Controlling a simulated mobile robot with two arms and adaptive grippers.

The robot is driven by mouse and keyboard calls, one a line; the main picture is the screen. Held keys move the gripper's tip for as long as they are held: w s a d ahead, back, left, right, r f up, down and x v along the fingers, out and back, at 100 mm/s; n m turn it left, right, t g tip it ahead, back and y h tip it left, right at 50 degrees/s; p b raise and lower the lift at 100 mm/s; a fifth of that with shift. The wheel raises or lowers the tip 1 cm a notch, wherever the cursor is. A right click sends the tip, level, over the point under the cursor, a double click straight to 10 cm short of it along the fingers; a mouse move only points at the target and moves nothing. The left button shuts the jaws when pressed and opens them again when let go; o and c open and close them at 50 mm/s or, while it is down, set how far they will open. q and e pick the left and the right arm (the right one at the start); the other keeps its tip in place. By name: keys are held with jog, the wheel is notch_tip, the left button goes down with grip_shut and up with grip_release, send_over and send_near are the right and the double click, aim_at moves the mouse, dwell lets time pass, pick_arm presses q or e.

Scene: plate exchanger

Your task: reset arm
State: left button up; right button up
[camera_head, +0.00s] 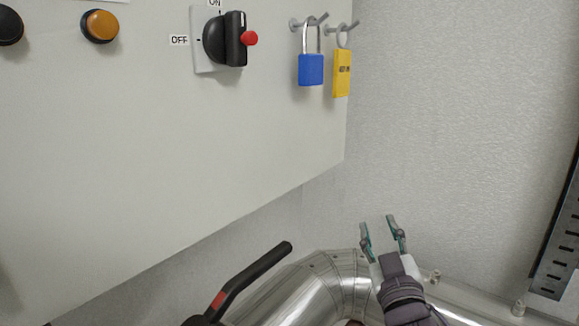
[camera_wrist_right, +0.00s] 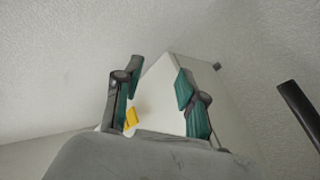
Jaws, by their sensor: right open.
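My right gripper (camera_head: 382,232) is at the lower right of the head view, in front of a shiny metal pipe. Its two teal-padded fingers are apart with nothing between them. The fingers also show in the right wrist view (camera_wrist_right: 157,92), open, with a pale panel edge beyond them. My left gripper is not in the head view. A rotary switch (camera_head: 226,40) with a red knob sits on the white panel. A blue padlock (camera_head: 311,70) and a yellow tag (camera_head: 342,74) hang from hooks at the panel's right, well above my right gripper.
The metal pipe (camera_head: 300,290) runs along the bottom, with a black lever handle (camera_head: 245,280) rising at its left. An orange button (camera_head: 100,26) is on the panel. A dark slotted rail (camera_head: 556,250) stands at the right edge. The grey wall (camera_head: 450,120) is bare.

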jog(key=s+d+f+m+g, duration=0.15)
jog(key=s+f+g, duration=0.4)
jog(key=f, duration=0.65)
jog(key=s+d+f+m+g, duration=0.15)
jog(key=s+f+g, duration=0.35)
jog(key=f, duration=0.7)
jog(key=s+d+f+g, duration=0.1)
jog(key=s+f+g, duration=0.2)
jog(key=s+f, duration=0.5)
jog(key=s+f+g, duration=0.4)
jog(key=s, duration=0.9)
notch_tip(320, 180, down, 26)
jog(key=s+f+g, duration=0.1)
jog(key=s+d+f+n+g, duration=0.1)
jog(key=s+d+f, duration=0.2)
jog(key=s+f, duration=1.2)
jog(key=shift+s+f, duration=0.35)
jog(key=shift+s, duration=0.55)
